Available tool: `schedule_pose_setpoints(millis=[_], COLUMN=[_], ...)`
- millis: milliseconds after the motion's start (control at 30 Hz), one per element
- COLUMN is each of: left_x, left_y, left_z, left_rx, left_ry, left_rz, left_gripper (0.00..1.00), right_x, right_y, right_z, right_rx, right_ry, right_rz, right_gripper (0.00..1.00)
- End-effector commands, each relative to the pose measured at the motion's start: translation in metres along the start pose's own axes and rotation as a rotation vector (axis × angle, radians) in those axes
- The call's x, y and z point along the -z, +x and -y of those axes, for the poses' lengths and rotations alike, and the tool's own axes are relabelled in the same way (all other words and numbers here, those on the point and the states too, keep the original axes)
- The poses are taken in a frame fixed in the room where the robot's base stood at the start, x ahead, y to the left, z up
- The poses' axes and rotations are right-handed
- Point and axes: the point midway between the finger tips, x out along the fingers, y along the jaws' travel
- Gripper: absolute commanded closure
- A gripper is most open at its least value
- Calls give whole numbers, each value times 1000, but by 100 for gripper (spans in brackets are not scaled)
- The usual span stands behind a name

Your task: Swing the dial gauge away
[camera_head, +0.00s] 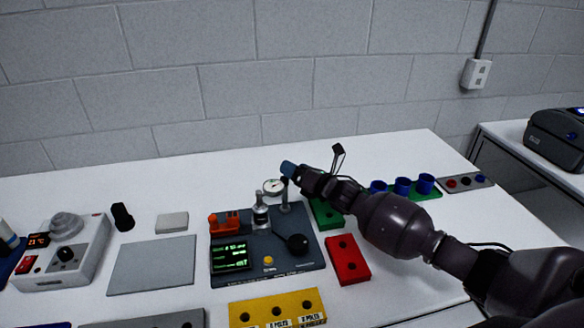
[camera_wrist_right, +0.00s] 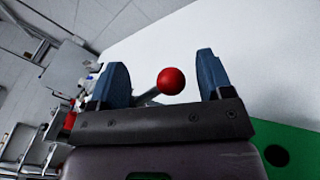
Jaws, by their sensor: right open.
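The dial gauge (camera_head: 273,187), with a round white face, stands on the dark test fixture (camera_head: 285,262), beside a silver post (camera_head: 284,196). My right gripper (camera_head: 289,169) is at the top of the post, just right of the gauge face. In the right wrist view my right gripper (camera_wrist_right: 162,68) is open, with blue fingers on either side of a red ball knob (camera_wrist_right: 171,81) on a thin grey rod. The knob is hidden in the head view. My left gripper is not in view.
A green block (camera_head: 325,214) and a red block (camera_head: 347,260) lie right of the fixture, under my right arm. Several blue cups (camera_head: 403,187) stand farther right. A yellow block (camera_head: 277,309) is in front. A grey plate (camera_head: 152,266) and control box (camera_head: 63,257) lie left.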

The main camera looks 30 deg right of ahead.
Motion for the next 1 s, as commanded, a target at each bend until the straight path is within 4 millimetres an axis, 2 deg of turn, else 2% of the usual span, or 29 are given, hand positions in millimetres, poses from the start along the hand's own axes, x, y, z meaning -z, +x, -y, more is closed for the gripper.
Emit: schedule_pose_setpoints(millis=[200, 533, 900, 967, 1000], left_x=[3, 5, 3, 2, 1], left_y=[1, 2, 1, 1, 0], left_z=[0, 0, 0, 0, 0], left_rx=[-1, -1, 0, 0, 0], left_ry=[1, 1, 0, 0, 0], left_rz=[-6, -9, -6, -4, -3], left_gripper=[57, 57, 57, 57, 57], right_x=[0, 0, 1, 1, 1], right_y=[15, 17, 16, 16, 16], right_z=[0, 0, 0, 0, 1], right_rx=[-1, 0, 1, 1, 2], right_ry=[1, 0, -1, -2, -2], right_rz=[1, 0, -1, -2, -2], right_gripper=[27, 27, 84, 93, 94])
